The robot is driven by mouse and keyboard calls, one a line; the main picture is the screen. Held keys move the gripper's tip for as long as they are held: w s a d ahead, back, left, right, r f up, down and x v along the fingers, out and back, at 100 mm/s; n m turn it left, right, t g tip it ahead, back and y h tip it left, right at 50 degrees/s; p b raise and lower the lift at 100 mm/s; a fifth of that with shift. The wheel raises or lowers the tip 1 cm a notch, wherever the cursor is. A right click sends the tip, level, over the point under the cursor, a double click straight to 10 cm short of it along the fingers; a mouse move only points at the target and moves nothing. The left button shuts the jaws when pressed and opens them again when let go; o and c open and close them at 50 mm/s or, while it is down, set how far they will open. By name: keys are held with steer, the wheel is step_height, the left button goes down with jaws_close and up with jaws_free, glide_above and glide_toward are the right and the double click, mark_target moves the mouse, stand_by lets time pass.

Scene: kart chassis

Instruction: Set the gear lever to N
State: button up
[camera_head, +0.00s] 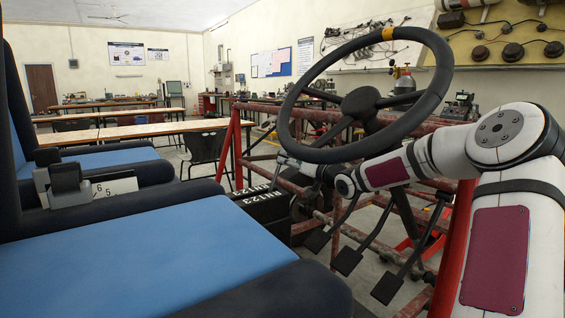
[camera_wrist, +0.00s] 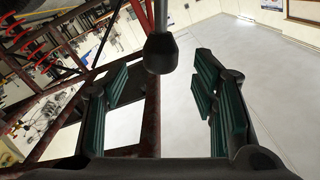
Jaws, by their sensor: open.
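In the wrist view, a grey rod with a black knob (camera_wrist: 160,52), which looks like the gear lever, comes in from the top. My gripper (camera_wrist: 163,75) is open, with its green-padded fingers on either side of the picture. The knob shows between and beyond the fingertips, with clear gaps on both sides. In the head view, my gripper (camera_head: 298,167) is small and partly hidden beneath the steering wheel (camera_head: 362,104). A dark box (camera_head: 262,207) with pale markings like R, N, 1, 2, 3 is beside it. The lever's gear position cannot be told.
The steering wheel rim hangs over my arm and gripper. Red frame tubes (camera_head: 237,150) stand around the gripper, with several pedals (camera_head: 347,261) below. A blue and black seat (camera_head: 190,255) fills the lower left. A white numbered plate (camera_head: 115,187) lies between the seats.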

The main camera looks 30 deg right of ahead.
mark_target(286, 157)
steer(key=w+b, duration=0.1)
steer(key=w, duration=0.5)
steer(key=shift+a, duration=0.15)
jaws_close()
